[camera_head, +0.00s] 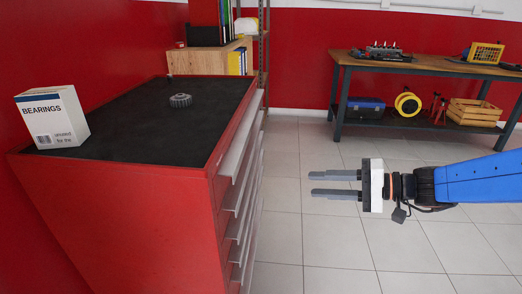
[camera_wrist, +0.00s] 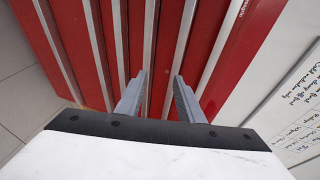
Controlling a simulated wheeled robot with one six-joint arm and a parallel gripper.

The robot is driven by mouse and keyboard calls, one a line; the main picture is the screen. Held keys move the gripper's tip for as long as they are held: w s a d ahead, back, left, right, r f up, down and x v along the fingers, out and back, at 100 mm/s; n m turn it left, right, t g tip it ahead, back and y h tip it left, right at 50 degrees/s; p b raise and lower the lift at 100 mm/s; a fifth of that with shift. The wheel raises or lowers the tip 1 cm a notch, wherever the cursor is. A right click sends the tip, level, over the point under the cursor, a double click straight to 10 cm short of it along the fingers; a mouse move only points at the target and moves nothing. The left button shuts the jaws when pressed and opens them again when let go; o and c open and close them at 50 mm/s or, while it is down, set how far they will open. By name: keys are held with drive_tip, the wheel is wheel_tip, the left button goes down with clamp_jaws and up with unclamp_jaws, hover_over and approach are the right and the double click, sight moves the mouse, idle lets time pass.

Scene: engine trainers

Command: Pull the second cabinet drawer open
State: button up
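The red cabinet (camera_head: 130,215) stands at the left in the head view, with a stack of drawers on its right-hand face. Each drawer has a long pale grey handle strip. The second strip from the top (camera_head: 240,187) runs below the top strip (camera_head: 240,140); the drawers look shut. My gripper (camera_head: 314,183) is to the right of the drawer face, apart from it, its two grey fingers pointing at it. In the wrist view my gripper (camera_wrist: 160,76) is open and empty, facing several red drawer fronts (camera_wrist: 169,40) and strips. I cannot tell which strip there is the second.
A box marked BEARINGS (camera_head: 52,117) and a gear (camera_head: 180,100) sit on the cabinet's dark top. A workbench (camera_head: 430,66) stands at the back right. The tiled floor (camera_head: 310,240) beside the cabinet is clear. A whiteboard (camera_wrist: 295,110) shows at the right in the wrist view.

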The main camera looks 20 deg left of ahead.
drive_tip(key=w+a+m+t+y, duration=0.2)
drive_tip(key=w+a+t, duration=0.15)
drive_tip(key=w, duration=0.45)
drive_tip(key=s+x, duration=0.1)
drive_tip(key=x, duration=1.7)
drive_tip(key=shift+r+g, duration=0.25)
drive_tip(key=shift+g, duration=0.2)
drive_tip(key=shift+a, duration=0.1)
clamp_jaws()
